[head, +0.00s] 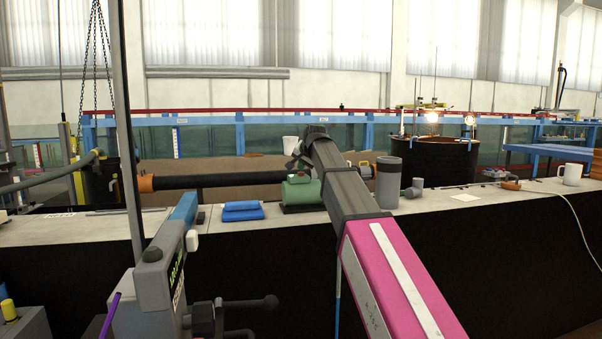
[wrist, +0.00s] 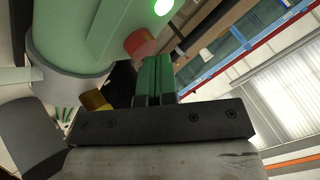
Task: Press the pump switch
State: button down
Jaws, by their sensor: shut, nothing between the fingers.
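The green pump (head: 302,192) stands on the pale bench top, partly covered by my arm in the head view. In the wrist view its large green body (wrist: 75,30) fills the upper left. A round red button-like part (wrist: 140,45) and a lit green lamp (wrist: 163,7) show beside it; the red part looks like the pump switch. My gripper (wrist: 154,60) is shut and empty, with its green fingertips right by the red part. I cannot tell whether they touch it. In the head view my fingers are small and mostly hidden by my arm near the pump.
A black pipe (head: 210,181) runs left from the pump. A folded blue cloth (head: 242,212) lies left of it. A grey cylindrical container (head: 388,183) stands close on the right, and a white mug (head: 572,174) farther right. The glass flume (head: 210,140) runs behind.

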jog(key=shift+r, duration=3.05)
